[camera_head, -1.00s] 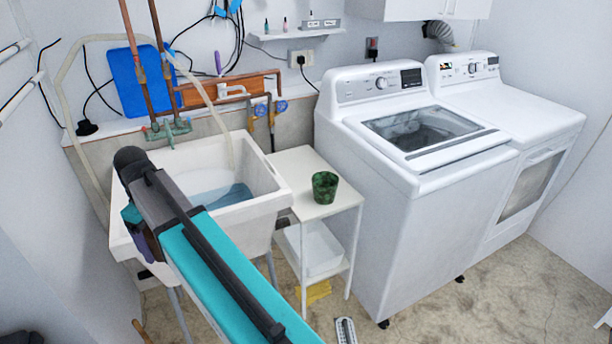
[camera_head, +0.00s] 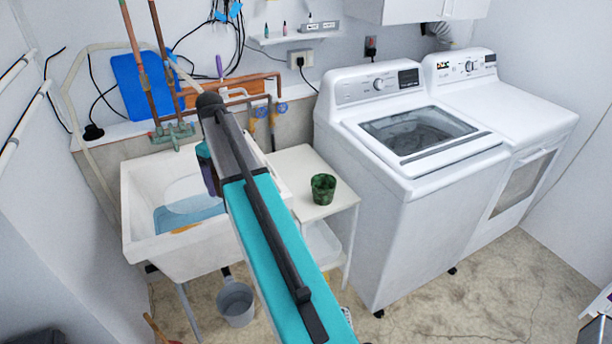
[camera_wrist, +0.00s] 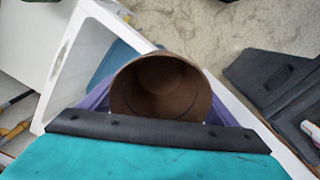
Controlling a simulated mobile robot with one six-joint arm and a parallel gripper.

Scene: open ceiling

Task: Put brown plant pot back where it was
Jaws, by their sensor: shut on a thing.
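The brown plant pot (camera_wrist: 160,76) is in the wrist view, with its open, empty-looking inside facing the camera. My gripper (camera_wrist: 160,104) is shut on it, with purple fingers on its left and right sides. In the head view my gripper (camera_head: 209,172) shows only in part beside the sink's right side, and the arm hides the pot there. A green pot (camera_head: 323,188) stands upright on the small white side table (camera_head: 304,165), to the right of my arm and apart from it.
The white sink (camera_head: 136,205) with blue contents is left of and below my arm. A washing machine (camera_head: 410,180) stands right of the side table, with a dryer (camera_head: 540,110) beyond. A grey bucket (camera_head: 236,303) is on the floor. Pipes (camera_head: 172,100) run up behind the sink.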

